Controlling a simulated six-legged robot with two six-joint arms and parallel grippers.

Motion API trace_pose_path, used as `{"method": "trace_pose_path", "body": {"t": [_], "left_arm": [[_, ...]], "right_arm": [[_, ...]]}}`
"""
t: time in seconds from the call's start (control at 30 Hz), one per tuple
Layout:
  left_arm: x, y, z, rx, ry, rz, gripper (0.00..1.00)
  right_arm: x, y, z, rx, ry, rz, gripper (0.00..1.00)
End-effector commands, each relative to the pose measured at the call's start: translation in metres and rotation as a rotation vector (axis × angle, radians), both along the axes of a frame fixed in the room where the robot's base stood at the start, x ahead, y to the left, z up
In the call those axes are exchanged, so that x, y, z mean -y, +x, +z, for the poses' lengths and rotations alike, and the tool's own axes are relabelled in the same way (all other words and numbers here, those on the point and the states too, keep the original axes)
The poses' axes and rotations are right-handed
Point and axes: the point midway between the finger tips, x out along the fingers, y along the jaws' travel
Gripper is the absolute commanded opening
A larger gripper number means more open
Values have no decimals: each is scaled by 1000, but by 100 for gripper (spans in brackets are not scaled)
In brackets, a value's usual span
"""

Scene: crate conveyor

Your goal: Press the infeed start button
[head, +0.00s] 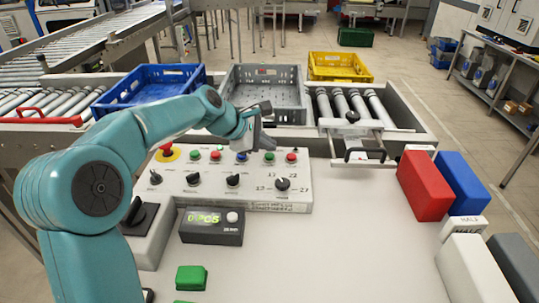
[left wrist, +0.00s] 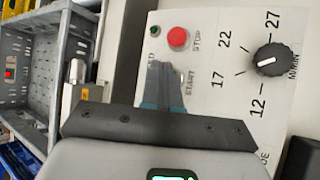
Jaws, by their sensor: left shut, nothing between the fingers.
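The control panel (head: 215,197) carries a row of coloured buttons above several black knobs. A green button (head: 269,156) sits left of a red button (head: 291,156) near the row's right end. My left gripper (head: 254,150) is shut and empty, its tips pointing down just left of that green button. In the left wrist view, the gripper tips (left wrist: 163,68) lie over the panel beside the START label (left wrist: 188,84), below the red STOP button (left wrist: 177,38). The fingers hide the button by START, so contact cannot be told. The right gripper is not in view.
Blue (head: 150,88), grey (head: 263,92) and yellow (head: 340,67) crates stand behind the panel. A display box (head: 212,227) sits in front of it. Red (head: 425,185) and blue (head: 462,182) blocks stand at the right. The tabletop between is clear.

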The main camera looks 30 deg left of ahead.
Motion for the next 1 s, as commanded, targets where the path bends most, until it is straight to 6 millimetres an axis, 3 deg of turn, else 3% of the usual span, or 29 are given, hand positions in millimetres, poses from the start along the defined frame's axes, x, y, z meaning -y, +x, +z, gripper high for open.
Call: {"method": "trace_pose_path", "body": {"t": [1.0], "left_arm": [[0,0,-12,0,1,1,0]], "right_arm": [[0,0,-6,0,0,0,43]]}}
